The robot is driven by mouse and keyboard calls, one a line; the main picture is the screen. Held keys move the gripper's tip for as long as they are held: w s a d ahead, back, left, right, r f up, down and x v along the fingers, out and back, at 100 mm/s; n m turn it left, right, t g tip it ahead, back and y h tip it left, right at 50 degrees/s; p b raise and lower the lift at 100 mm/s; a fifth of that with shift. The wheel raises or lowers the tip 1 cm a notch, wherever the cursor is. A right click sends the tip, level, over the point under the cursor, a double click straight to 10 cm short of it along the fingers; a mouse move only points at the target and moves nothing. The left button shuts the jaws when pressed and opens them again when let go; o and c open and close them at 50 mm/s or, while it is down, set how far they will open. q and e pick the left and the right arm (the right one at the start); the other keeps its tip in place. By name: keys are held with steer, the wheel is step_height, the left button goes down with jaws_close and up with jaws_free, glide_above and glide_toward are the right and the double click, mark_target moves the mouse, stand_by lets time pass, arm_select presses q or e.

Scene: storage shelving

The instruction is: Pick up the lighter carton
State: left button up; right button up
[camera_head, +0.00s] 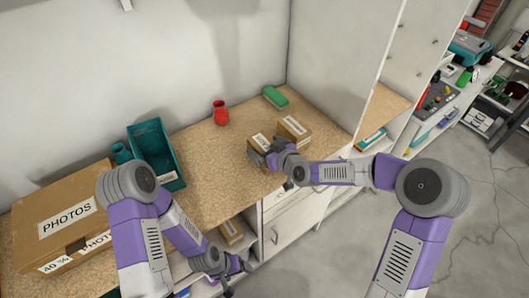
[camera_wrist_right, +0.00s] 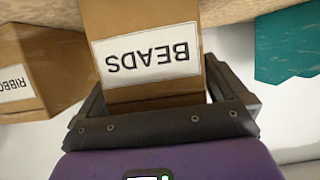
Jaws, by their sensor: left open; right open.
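Two small brown cartons stand side by side on the worktop. The left one, labelled BEADS (camera_wrist_right: 150,55), lies between my right gripper's fingers; it also shows in the head view (camera_head: 261,141). My right gripper (camera_head: 264,153) is open around it, and contact cannot be told. The other carton (camera_head: 295,127) stands just to the right; its label, partly cut off in the wrist view, begins RIBBO (camera_wrist_right: 15,80). Both look alike in colour, and which weighs less cannot be seen. My left gripper (camera_head: 234,273) is open and empty, low in front of the cabinet.
The speckled worktop (camera_head: 205,145) holds a red vase (camera_head: 220,112), a green block (camera_head: 275,97), a teal bin (camera_head: 132,130) and a large PHOTOS box (camera_head: 40,213). A white upright panel (camera_head: 345,60) bounds the right side. Another carton (camera_head: 231,231) sits on a shelf below.

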steer(key=shift+w, duration=0.1)
steer(key=shift+c, duration=0.2)
steer(key=c, duration=1)
steer(key=shift+c, duration=0.2)
